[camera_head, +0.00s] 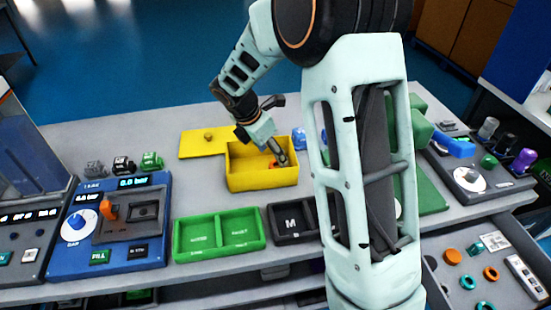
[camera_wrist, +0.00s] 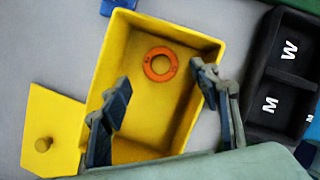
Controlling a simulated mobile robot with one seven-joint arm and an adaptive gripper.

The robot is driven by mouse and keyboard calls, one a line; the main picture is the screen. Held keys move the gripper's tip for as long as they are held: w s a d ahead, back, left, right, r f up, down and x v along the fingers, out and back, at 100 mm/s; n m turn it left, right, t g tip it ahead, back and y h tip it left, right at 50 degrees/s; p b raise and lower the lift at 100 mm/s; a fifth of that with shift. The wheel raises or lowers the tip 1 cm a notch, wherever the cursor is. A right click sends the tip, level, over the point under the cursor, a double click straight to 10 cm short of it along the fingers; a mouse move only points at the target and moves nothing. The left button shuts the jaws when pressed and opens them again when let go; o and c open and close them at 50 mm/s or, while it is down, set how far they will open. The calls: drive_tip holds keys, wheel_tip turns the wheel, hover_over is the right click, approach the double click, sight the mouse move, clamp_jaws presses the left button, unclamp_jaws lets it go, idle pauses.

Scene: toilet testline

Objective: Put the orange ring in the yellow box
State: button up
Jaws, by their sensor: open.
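The orange ring (camera_wrist: 160,64) lies flat on the floor of the yellow box (camera_wrist: 118,62), near one end wall, in the wrist view. In the head view, the yellow box (camera_head: 262,183) stands open on the table, and a bit of the orange ring (camera_head: 272,164) shows inside it, partly hidden by a finger. My gripper (camera_wrist: 163,95) is open and empty, with its fingers spread over the box. In the head view my gripper (camera_head: 278,153) is tilted down at the box opening. The ring is apart from both fingers in the wrist view.
The yellow lid (camera_head: 203,143) with a knob lies beside the box. A green two-part tray (camera_head: 219,233) and a black tray (camera_head: 291,222) stand in front. A blue test device (camera_head: 110,225) is at left. An open drawer (camera_head: 471,285) with several rings is at right.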

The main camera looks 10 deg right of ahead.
drive_tip(key=v, duration=0.6)
drive_tip(key=shift+r+p, duration=0.25)
drive_tip(key=shift+p, duration=0.05)
drive_tip(key=shift+s+a, duration=0.1)
